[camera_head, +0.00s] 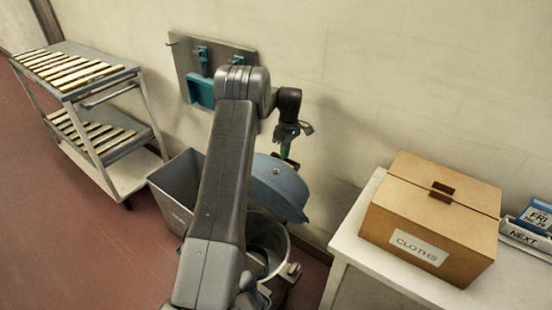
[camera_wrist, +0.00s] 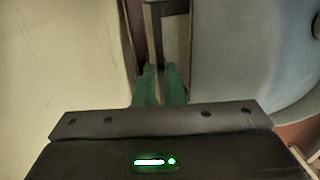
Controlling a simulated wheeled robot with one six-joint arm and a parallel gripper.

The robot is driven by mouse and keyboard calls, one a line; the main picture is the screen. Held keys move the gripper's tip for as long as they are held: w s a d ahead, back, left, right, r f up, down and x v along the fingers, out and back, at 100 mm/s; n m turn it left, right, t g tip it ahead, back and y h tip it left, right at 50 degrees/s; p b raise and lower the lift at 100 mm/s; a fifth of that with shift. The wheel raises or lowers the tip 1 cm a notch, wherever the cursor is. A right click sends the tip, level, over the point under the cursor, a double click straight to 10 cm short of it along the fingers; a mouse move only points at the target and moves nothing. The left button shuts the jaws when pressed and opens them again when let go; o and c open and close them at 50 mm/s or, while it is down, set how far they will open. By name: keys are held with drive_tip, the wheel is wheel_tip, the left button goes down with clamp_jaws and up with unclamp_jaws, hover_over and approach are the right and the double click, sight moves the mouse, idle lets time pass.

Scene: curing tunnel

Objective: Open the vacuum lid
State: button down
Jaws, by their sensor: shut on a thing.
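The vacuum lid (camera_head: 280,187) is a blue-grey dome, tilted up steeply above the round grey vacuum drum (camera_head: 272,262) in the head view. The drum's mouth shows partly open below it; my arm covers its left side. My gripper (camera_head: 288,152) is at the lid's upper edge, by the wall. In the wrist view the green fingertips (camera_wrist: 160,80) are shut on a narrow dark bar (camera_wrist: 154,35), which seems to be the lid's handle. The lid's curved surface (camera_wrist: 250,50) fills the right side there. The bar's join to the lid is not clear.
A grey bin (camera_head: 178,180) stands left of the drum. A slatted trolley (camera_head: 105,150) is further left. A white table (camera_head: 375,275) with a cardboard box marked CLOTHS (camera_head: 430,215) is close on the right. A wall board (camera_head: 190,75) with teal items hangs behind my arm.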

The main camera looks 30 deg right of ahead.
drive_tip(key=shift+w+d+f, duration=0.15)
drive_tip(key=shift+d+f, duration=0.3)
drive_tip(key=shift+f, duration=0.4)
drive_tip(key=shift+w+d+f, duration=0.15)
drive_tip(key=shift+d+f, duration=0.3)
drive_tip(key=shift+f, duration=0.4)
drive_tip(key=c, duration=1.7)
unclamp_jaws()
drive_tip(key=o, duration=0.4)
drive_tip(key=shift+w+f, duration=0.1)
drive_tip(key=shift+w, duration=0.15)
drive_tip(key=shift+d+r, duration=0.1)
drive_tip(key=shift+r, duration=0.15)
wheel_tip(320, 180, up, 10)
drive_tip(key=shift+f, duration=0.1)
